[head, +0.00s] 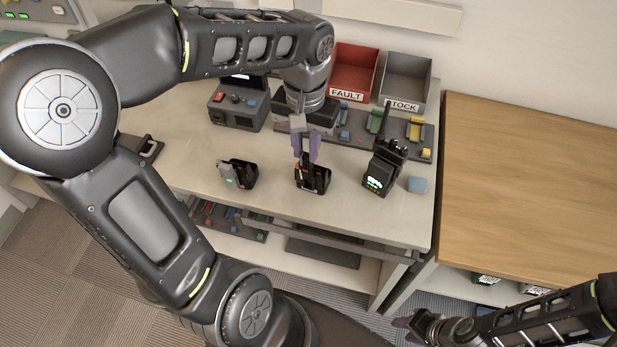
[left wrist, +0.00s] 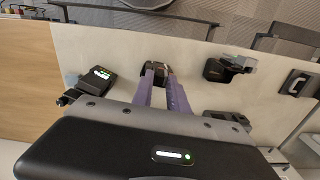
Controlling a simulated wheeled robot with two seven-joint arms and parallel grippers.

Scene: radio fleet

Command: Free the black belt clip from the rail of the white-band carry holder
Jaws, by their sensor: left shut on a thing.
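In the head view a small black carry holder (head: 318,187) with orange-red marks stands near the table's front edge. My left gripper (head: 309,160) reaches down from above, its purple fingers close together at the holder's top. In the left wrist view the left gripper's fingertips (left wrist: 165,76) meet at the black holder (left wrist: 151,82). They are shut on a small dark part there, which looks like the black belt clip; the fingers mostly hide it. The holder's white band and rail are too small to make out. My right gripper (head: 405,323) is low at the right, away from the table, its opening unclear.
A second black holder (head: 240,175) with a grey piece stands left. Behind are a grey device (head: 236,108), a parts tray (head: 425,153), a red FAULT bin (head: 354,72) and a grey STOCK bin (head: 406,78).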

